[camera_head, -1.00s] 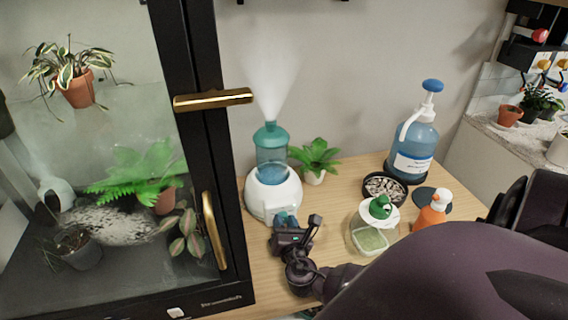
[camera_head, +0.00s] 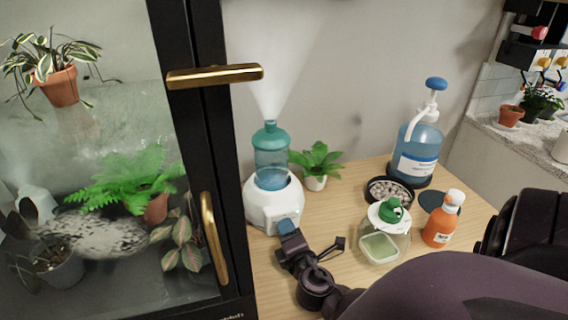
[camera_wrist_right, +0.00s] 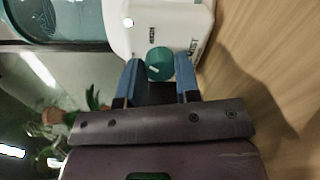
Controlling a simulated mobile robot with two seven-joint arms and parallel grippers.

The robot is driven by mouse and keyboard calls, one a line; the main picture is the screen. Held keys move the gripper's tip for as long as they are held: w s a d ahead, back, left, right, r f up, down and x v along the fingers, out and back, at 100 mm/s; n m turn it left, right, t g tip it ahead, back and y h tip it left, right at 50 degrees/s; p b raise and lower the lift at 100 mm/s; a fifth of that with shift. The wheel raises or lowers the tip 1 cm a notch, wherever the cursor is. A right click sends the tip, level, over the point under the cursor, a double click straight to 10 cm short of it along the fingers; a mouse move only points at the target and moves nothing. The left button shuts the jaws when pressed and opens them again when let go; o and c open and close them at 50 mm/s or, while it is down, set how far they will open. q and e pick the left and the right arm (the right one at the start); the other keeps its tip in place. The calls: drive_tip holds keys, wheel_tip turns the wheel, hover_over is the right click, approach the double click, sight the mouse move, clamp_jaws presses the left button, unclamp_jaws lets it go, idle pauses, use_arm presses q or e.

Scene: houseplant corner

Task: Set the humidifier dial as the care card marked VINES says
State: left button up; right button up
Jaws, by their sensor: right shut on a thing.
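The humidifier (camera_head: 272,201) stands on the wooden table beside the glass cabinet, with a white base, a clear blue tank and a teal top that gives off mist. In the right wrist view its green dial (camera_wrist_right: 159,64), with a pale mark on its face, sits on the white front. My right gripper (camera_head: 287,229) is at the humidifier's front. In the right wrist view its blue fingers (camera_wrist_right: 160,76) are shut on the dial, one on each side. Lettering beside the dial is partly visible and too small to read surely. No care card marked VINES shows. My left gripper is out of view.
The black-framed cabinet (camera_head: 196,140) with gold handles stands close on the left. A small potted plant (camera_head: 316,182) is right of the humidifier. A pebble dish (camera_head: 389,190), a green-capped jar (camera_head: 381,247), an orange bottle (camera_head: 441,222) and a blue pump bottle (camera_head: 417,150) stand farther right.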

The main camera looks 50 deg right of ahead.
drive_tip(key=m+b, duration=0.1)
drive_tip(key=m, duration=0.2)
drive_tip(key=shift+f, duration=0.15)
drive_tip(key=shift+m+b, duration=0.35)
drive_tip(key=shift+m, duration=0.55)
drive_tip(key=o, duration=0.9)
drive_tip(key=shift+s, duration=0.15)
